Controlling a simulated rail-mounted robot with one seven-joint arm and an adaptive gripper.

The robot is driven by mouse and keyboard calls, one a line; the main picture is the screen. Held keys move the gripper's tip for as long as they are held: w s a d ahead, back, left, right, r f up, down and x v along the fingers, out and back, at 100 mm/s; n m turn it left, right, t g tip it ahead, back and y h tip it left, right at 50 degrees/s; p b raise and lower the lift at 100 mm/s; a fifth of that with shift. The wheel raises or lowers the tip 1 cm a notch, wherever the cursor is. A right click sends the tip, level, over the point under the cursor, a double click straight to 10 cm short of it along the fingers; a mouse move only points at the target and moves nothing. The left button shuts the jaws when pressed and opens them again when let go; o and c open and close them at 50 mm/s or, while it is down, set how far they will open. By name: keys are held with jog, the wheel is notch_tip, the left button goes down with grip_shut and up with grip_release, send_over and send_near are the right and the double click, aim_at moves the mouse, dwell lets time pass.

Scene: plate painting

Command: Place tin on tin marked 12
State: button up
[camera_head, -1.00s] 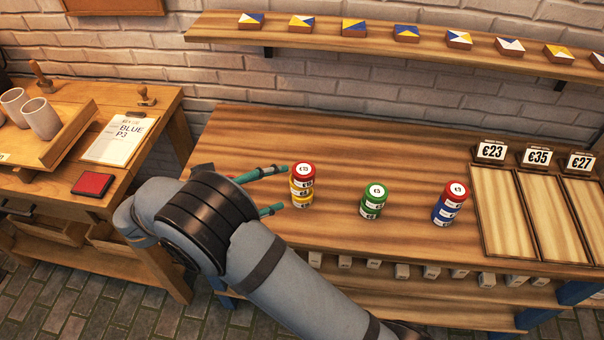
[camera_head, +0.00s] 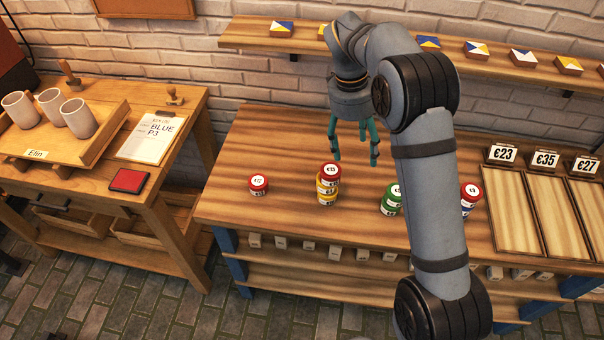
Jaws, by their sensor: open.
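A lone red tin (camera_head: 258,186) with a white lid label stands upright at the left of the wooden bench; its number is too small to read surely. A stack with a red tin (camera_head: 329,173) on top of yellow tins (camera_head: 327,192) stands to its right. Green tins (camera_head: 391,199) and a blue stack with a red top (camera_head: 470,192) stand further right, both partly hidden by my arm. I cannot tell which tin is marked 12. My gripper (camera_head: 356,158) is open and empty, teal fingers pointing down, above the bench behind the red-and-yellow stack.
Wooden boards (camera_head: 537,215) with price signs lie at the bench's right. A shelf of small painted tiles (camera_head: 476,50) runs along the wall above. A side table at left holds a tray of cups (camera_head: 77,117), a paper and a red pad (camera_head: 129,181). Bench surface between the tins is clear.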

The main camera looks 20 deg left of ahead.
jog(key=a, duration=0.2)
jog(key=s+a+m+y, duration=0.1)
jog(key=a, duration=0.1)
jog(key=a+y, duration=0.1)
jog(key=a, duration=0.1)
jog(key=shift+s+f+m+g, duration=0.1)
jog(key=shift+s+m+g, duration=0.2)
jog(key=shift+s, duration=0.1)
send_over(332, 169)
jog(key=shift+m, duration=0.3)
notch_tip(332, 169, down, 4)
jog(key=shift+s+f, duration=0.1)
jog(key=shift+f+p, duration=1)
jog(key=shift+f, duration=2.1)
jog(key=shift+c, duration=0.9)
jog(key=c, duration=1.3)
jog(key=shift+r, duration=0.2)
